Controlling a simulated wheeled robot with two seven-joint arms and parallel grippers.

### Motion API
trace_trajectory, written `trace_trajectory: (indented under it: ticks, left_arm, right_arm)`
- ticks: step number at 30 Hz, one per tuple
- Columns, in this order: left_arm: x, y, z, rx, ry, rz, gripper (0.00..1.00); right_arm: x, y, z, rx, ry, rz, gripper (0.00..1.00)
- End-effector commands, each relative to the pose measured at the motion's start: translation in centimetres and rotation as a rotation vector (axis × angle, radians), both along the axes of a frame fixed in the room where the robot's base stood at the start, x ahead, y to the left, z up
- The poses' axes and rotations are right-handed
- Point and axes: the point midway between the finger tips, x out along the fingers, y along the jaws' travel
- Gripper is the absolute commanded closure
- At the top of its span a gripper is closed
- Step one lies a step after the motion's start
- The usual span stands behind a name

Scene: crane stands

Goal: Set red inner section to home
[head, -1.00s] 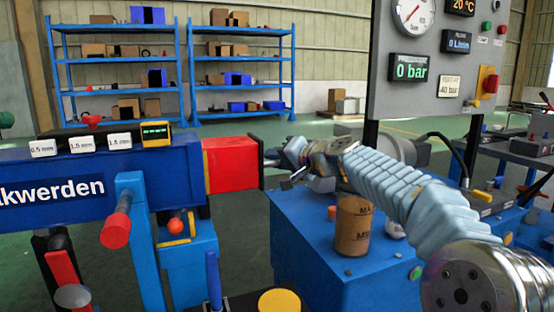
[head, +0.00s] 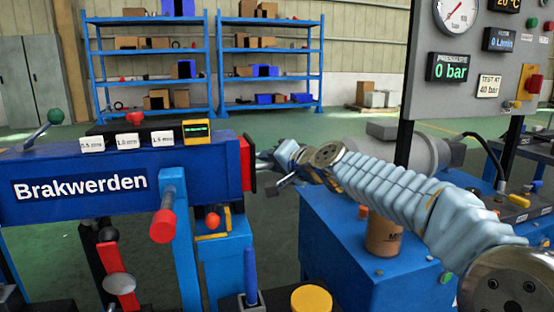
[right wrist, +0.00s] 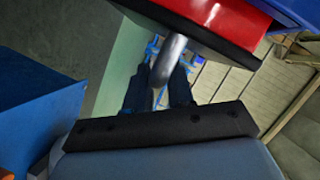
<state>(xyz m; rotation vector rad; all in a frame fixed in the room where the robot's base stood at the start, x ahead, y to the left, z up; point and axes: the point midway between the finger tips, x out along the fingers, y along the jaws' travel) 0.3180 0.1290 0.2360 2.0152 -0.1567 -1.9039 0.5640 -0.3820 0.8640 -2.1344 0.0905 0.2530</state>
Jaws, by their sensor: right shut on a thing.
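The red inner section (head: 246,163) shows as a short red stub with a dark end plate at the right end of the blue outer beam (head: 120,182) marked "Brakwerden". In the right wrist view the red inner section (right wrist: 222,20) is at the top, its dark plate carrying a grey metal handle (right wrist: 172,58). My right gripper (head: 268,164) is at the end plate, its arm reaching in from the right. In the right wrist view its dark fingers (right wrist: 158,88) are shut on the handle, with the grip partly hidden. My left gripper is out of view.
A blue cabinet (head: 340,250) with a brown canister (head: 384,235) stands below my right arm. A grey gauge panel (head: 480,60) rises behind it. Red-tipped levers (head: 163,225) stick out before the beam. Blue shelves (head: 150,75) stand far back across open green floor.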

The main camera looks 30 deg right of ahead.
Motion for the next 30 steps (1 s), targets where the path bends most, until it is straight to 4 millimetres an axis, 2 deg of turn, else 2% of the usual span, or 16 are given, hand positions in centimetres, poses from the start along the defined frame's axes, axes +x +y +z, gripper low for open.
trace_trajectory:
  ticks: [1, 3, 4, 7, 19, 22, 26, 30]
  left_arm:
    - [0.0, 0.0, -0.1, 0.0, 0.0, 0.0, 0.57]
    - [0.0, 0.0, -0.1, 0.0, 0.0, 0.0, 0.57]
    - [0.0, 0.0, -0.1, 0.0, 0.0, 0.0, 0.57]
    - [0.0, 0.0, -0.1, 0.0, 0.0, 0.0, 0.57]
    - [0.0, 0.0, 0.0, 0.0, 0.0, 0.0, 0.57]
    - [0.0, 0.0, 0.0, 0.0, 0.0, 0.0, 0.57]
    - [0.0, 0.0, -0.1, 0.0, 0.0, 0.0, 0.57]
    - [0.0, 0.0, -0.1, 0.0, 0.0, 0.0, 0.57]
  right_arm:
    - [0.1, 0.8, -0.3, 0.003, 0.008, 0.019, 1.0]
    - [0.1, 0.8, -0.3, 0.003, 0.008, 0.02, 1.0]
    - [0.1, 0.8, -0.3, 0.003, 0.008, 0.02, 0.73]
    - [0.1, 0.7, -0.3, 0.002, 0.007, 0.017, 0.58]
    - [0.0, 0.3, -0.1, 0.002, 0.003, 0.008, 0.58]
    - [-0.5, 0.2, 0.1, 0.001, 0.001, 0.005, 0.58]
    - [-2.6, 0.1, 0.6, 0.002, -0.001, 0.004, 0.58]
    - [-6.0, -0.1, 1.4, 0.001, -0.001, 0.004, 0.58]
